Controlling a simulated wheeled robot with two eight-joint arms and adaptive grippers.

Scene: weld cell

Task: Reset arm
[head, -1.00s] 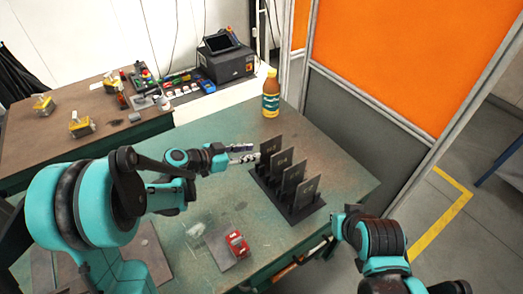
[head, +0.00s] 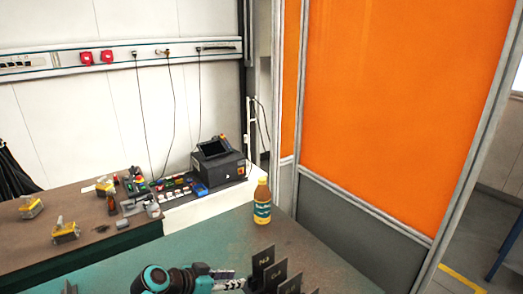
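My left gripper (head: 228,279) shows at the bottom edge in the head view, coming in from the left. Its two fingers look apart, with nothing visible between them. The fingertips point right, close to a dark rack of upright numbered plates (head: 263,266). I cannot tell whether they touch it. The lower part of the rack is cut off by the picture edge. My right gripper is out of view.
A bottle with a yellow cap (head: 262,203) stands at the back of the green table (head: 190,246). A brown bench (head: 85,218) at left holds yellow clamps and small parts. A dark machine (head: 220,165) stands behind. An orange panel (head: 400,110) closes the right side.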

